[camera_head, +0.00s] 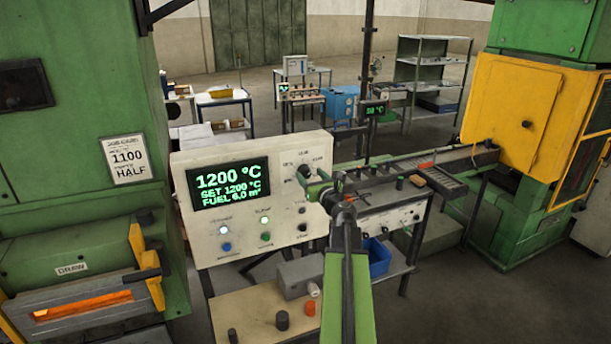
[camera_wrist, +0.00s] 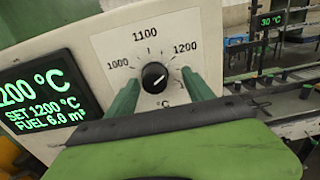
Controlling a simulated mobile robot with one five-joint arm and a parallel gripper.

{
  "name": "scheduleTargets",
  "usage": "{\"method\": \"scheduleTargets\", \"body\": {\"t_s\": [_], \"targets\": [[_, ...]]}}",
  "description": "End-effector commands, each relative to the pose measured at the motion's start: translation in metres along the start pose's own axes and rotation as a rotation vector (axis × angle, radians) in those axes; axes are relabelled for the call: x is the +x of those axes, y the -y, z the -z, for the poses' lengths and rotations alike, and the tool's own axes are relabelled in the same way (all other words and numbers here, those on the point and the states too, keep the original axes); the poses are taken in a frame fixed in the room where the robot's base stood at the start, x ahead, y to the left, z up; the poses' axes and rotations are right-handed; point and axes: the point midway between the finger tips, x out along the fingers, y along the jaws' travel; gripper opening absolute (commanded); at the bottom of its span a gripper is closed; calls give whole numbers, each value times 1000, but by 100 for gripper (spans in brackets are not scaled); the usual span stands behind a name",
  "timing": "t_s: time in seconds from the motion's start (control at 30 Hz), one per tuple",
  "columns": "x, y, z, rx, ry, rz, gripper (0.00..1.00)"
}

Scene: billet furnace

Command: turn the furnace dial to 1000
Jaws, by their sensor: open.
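The furnace dial (camera_wrist: 154,77) is a black round knob on a white scale plate marked 1000, 1100 and 1200; its pale mark seems to point up and right, toward the 1200 side. It also shows in the head view (camera_head: 304,171), on the pale control panel (camera_head: 290,226). The display (camera_head: 229,182) reads 1200 °C, SET 1200 °C, FUEL 6.0 m³. My gripper (camera_wrist: 161,79) is open, its green fingers on either side of the dial with gaps visible. In the head view my gripper (camera_head: 319,187) is just in front of the panel, right of the dial.
Below the dial are lamps and several small knobs (camera_head: 302,227). A card (camera_head: 128,157) on the green furnace reads 1100 and HALF. A bench with a blue bin (camera_head: 378,258) and a roller conveyor (camera_head: 446,181) stand behind and to the right.

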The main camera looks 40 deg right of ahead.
Motion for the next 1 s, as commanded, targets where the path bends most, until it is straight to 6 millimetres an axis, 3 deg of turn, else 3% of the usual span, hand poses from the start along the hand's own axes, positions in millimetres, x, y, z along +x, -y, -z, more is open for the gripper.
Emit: {"method": "scheduleTargets", "body": {"t_s": [0.07,0.5,0.57,1.0], "targets": [[1,-4,0,0,0,-5,58],[3,-13,0,0,0,-14,1],[13,-5,0,0,0,-20,0],[3,-15,0,-9,-1,-15,0]]}}
